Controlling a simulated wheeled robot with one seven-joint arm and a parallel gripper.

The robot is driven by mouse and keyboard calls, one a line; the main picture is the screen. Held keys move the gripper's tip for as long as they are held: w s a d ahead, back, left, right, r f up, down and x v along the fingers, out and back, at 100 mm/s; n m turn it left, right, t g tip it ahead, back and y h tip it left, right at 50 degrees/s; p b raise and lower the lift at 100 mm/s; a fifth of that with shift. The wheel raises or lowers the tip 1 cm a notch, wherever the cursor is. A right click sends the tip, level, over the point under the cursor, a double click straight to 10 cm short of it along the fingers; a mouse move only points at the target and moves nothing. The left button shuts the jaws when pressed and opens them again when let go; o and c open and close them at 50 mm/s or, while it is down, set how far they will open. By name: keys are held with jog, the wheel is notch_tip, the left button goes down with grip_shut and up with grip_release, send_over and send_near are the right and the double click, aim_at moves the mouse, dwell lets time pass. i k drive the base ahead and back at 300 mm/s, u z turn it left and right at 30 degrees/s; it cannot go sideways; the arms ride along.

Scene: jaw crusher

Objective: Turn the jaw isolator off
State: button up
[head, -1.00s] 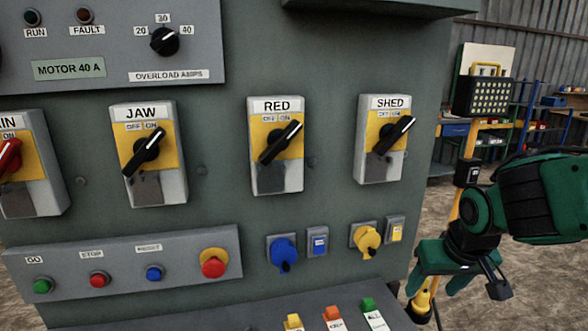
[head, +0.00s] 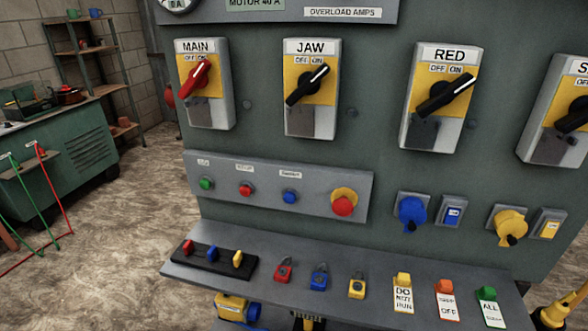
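The jaw isolator (head: 311,88) is a grey box with a yellow plate on the panel, labelled JAW, with OFF and ON marks above its switch. Its black handle (head: 307,86) slants from lower left to upper right, its white-marked end towards ON. The main isolator (head: 205,84) with a red handle is to its left, and the red isolator (head: 441,98) with a black handle is to its right. My gripper is not in view now.
Below are a button box (head: 270,187) and a shelf (head: 205,275) with padlocks, including a red padlock (head: 283,271), and tags, including a white-and-yellow tag (head: 402,295). A green cabinet (head: 60,150) stands at left. Floor between cabinet and panel looks clear.

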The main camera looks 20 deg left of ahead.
aim_at(309, 83)
jog(key=u, duration=1.3)
